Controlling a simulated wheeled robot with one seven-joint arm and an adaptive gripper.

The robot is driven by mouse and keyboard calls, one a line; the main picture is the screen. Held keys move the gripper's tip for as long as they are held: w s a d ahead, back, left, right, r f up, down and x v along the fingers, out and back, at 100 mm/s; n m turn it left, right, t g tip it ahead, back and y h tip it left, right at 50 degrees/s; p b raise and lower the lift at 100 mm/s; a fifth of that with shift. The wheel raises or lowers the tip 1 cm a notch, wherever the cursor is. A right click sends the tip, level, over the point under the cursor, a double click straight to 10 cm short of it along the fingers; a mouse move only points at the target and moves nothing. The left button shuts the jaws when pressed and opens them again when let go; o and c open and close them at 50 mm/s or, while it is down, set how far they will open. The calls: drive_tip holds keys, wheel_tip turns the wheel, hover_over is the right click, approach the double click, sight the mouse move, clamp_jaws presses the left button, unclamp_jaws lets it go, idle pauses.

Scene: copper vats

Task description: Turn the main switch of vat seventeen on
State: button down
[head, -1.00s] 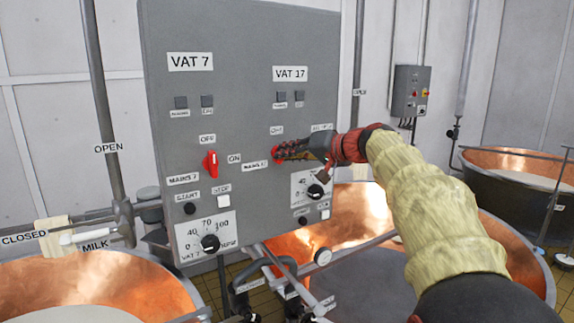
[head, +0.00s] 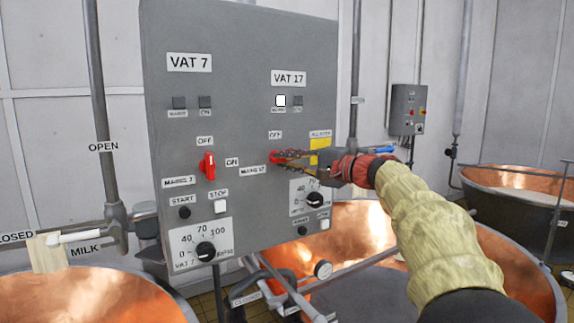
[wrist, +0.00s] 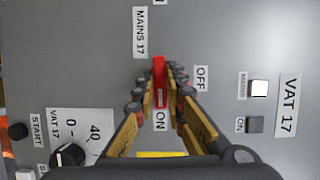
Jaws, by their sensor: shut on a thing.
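The red main switch of vat 17 (head: 275,157) is on the grey panel, mostly covered by my gripper in the head view. In the wrist view the red handle (wrist: 159,76) lies between my fingers, its white-marked end toward the ON label (wrist: 160,120). The OFF label (wrist: 201,78) is off to its side. My gripper (head: 284,157) is shut on the handle; in the wrist view its fingertips (wrist: 159,77) flank it. The MAINS lamp under the VAT 17 plate (head: 280,100) glows white; the lamp beside it (head: 298,101) is dark.
The red vat 7 switch (head: 207,166) stands upright left of my gripper. Copper vats (head: 70,296) and pipes lie below the panel.

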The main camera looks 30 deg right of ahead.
drive_tip(key=shift+f+m, duration=0.1)
drive_tip(key=shift+m, duration=0.2)
drive_tip(key=c, duration=1.9)
unclamp_jaws()
drive_tip(key=shift+o, duration=0.3)
drive_tip(key=v, duration=1.2)
drive_tip(key=shift+w+f, duration=0.1)
drive_tip(key=shift+f, duration=0.05)
